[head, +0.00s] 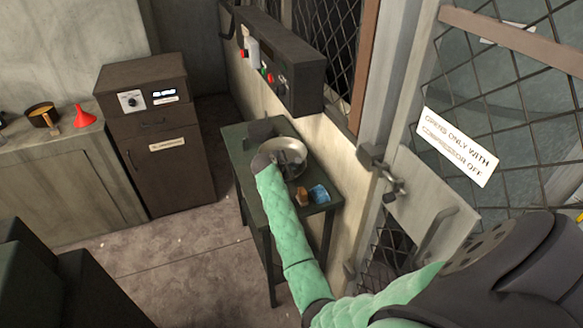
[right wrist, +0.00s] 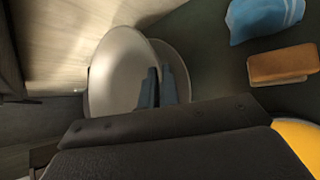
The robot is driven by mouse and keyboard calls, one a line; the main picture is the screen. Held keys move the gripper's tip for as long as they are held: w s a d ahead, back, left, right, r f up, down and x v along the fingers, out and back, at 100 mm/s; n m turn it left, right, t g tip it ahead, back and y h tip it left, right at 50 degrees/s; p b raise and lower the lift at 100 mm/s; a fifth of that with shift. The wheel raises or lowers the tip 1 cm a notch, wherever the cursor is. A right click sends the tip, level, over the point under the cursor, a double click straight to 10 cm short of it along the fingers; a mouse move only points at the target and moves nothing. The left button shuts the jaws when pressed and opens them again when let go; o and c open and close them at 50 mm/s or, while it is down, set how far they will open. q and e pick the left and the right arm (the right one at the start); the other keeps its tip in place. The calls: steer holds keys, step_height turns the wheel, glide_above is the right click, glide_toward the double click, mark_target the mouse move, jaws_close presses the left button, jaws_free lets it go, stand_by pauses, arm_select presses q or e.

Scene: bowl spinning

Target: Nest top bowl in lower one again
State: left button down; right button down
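A pale metal bowl (head: 290,145) shows on the small dark green table (head: 238,150) in the head view, partly covered by my right gripper (head: 290,166). The right wrist view shows two bowls overlapping: the top bowl (right wrist: 115,75) is shifted to the left and looks tilted, and the lower bowl (right wrist: 179,62) shows as a crescent behind it on the right. My right gripper's fingers (right wrist: 160,86) are close together, with the top bowl's rim running between them. The lower parts of both bowls are hidden by the gripper body. My left gripper is not in view.
An orange-brown block (right wrist: 283,64) and a blue packet (right wrist: 262,18) lie right of the bowls, near the table's front corner in the head view. A brown cabinet (head: 160,165) stands left, apart.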

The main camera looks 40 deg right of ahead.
steer(key=shift+f, duration=0.1)
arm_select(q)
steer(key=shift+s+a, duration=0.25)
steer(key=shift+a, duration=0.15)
arm_select(e)
steer(key=shift+f, duration=0.25)
